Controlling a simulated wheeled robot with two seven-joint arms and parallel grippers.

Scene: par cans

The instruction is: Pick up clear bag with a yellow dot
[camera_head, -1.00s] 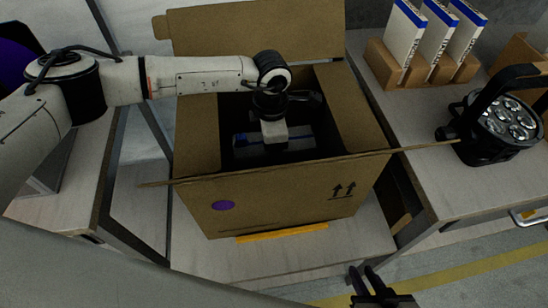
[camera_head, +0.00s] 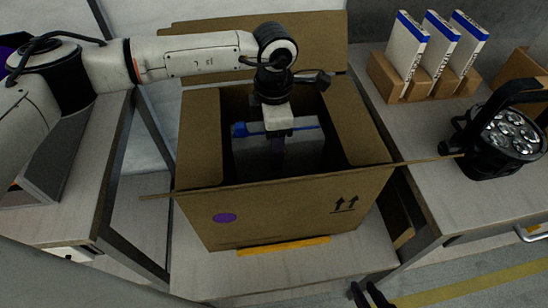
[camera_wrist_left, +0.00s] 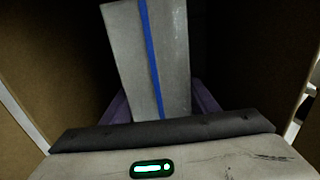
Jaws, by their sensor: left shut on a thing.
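On the right table, a cardboard holder (camera_head: 393,80) keeps several white-and-blue packs upright, and a black par can (camera_head: 505,135) stands nearer. The box's walls closely surround my left gripper.

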